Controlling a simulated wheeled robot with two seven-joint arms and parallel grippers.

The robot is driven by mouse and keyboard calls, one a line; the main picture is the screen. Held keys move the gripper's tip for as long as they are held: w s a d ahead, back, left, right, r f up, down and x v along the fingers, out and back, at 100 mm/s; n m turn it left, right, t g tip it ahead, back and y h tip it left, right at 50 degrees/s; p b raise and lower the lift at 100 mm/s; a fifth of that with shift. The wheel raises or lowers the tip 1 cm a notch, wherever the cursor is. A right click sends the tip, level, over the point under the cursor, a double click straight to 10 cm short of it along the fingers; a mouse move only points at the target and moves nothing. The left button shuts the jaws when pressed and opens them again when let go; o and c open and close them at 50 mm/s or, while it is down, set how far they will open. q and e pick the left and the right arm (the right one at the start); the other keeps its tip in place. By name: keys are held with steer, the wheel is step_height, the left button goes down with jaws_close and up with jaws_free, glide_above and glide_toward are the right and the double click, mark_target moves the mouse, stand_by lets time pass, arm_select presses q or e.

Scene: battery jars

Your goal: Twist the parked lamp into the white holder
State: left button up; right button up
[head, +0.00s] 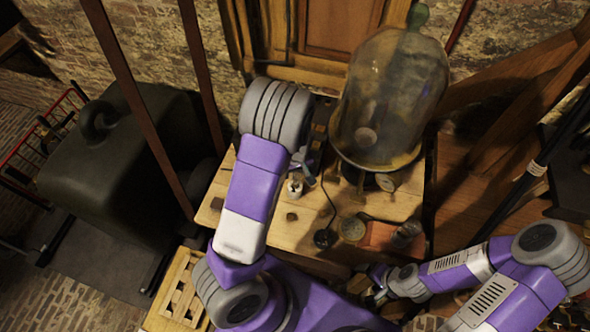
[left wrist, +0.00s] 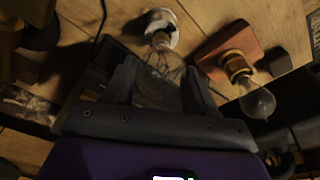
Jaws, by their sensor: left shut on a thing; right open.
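My left gripper (left wrist: 160,75) is shut on a clear glass lamp (left wrist: 158,88), held between its two dark fingers in the left wrist view. The lamp's cap end points toward the white holder (left wrist: 161,22), and the two overlap in this view; I cannot tell whether they touch. In the head view the white holder (head: 295,188) shows on the wooden table beside my left arm, which hides most of the left gripper and the lamp. My right gripper (head: 377,278) is open at the table's front, partly in shadow.
A reddish block (head: 380,238) lies on the table (head: 210,205); the left wrist view shows a brass fitting (left wrist: 237,65) and another glass bulb (left wrist: 257,103) by it. A large glass jar (head: 390,95) stands at the back right. A dark cord ends in a black piece (head: 324,238).

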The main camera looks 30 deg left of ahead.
arm_select(q)
steer(key=shift+f+b, duration=0.85)
steer(key=shift+f, duration=0.4)
stand_by(0.7)
steer(key=m+b, duration=0.1)
steer(key=m, duration=0.4)
steer(key=shift+h+b, duration=0.3)
steer(key=shift+m, duration=0.7)
steer(key=m+b, duration=0.1)
steer(key=m, duration=0.2)
steer(key=shift+s+d, duration=0.1)
steer(key=shift+d, duration=0.05)
steer(key=m, duration=0.1)
steer(key=m+b, duration=0.1)
steer(key=m, duration=0.1)
steer(key=shift+s+r+h, duration=0.15)
steer(key=shift+s+h, duration=0.05)
steer(key=shift+h, duration=0.2)
steer(key=shift+m, duration=0.3)
